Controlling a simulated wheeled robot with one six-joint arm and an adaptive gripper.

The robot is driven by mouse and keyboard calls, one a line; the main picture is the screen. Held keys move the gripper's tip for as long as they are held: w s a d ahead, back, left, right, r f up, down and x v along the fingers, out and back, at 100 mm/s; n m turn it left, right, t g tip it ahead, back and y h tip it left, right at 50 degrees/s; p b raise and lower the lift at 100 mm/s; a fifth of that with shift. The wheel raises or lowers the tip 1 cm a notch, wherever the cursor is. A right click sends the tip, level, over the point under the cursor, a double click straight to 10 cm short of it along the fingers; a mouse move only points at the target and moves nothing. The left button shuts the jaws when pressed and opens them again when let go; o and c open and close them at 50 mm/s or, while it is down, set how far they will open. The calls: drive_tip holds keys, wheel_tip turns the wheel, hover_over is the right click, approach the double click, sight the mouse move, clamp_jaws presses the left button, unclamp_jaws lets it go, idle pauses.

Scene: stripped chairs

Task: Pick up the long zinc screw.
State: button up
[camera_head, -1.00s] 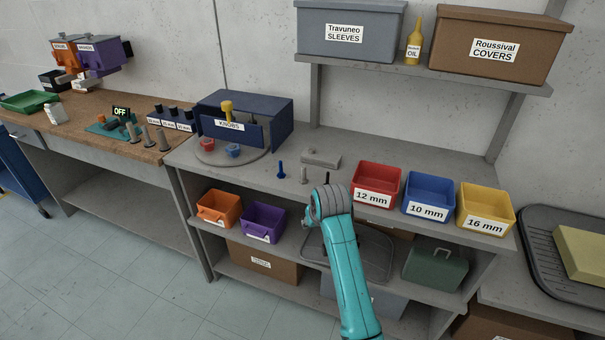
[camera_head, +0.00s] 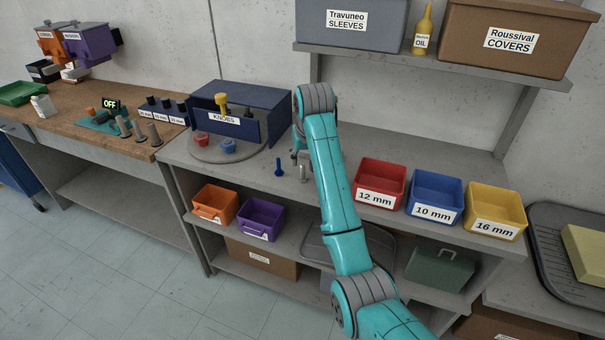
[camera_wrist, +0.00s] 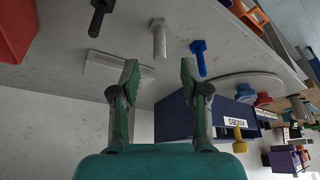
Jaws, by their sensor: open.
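My gripper (camera_wrist: 160,68) is open and empty. In the head view my arm hides most of the gripper. A blue screw (camera_head: 279,167) stands left of the zinc one; in the wrist view it is on the right (camera_wrist: 199,58). A black screw (camera_wrist: 100,16) shows at the wrist view's upper left.
A red 12 mm bin (camera_head: 379,185), a blue 10 mm bin (camera_head: 433,199) and a yellow 16 mm bin (camera_head: 494,210) stand to the right. A navy KNOBS box (camera_head: 262,100) is on the left. A flat grey block (camera_wrist: 118,64) lies behind the screws. A loaded shelf (camera_head: 430,72) hangs above.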

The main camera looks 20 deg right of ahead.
sight(303, 165)
drive_tip(key=shift+x, duration=3.2)
drive_tip(key=shift+w+r, duration=0.1)
drive_tip(key=shift+w, duration=0.05)
clamp_jaws()
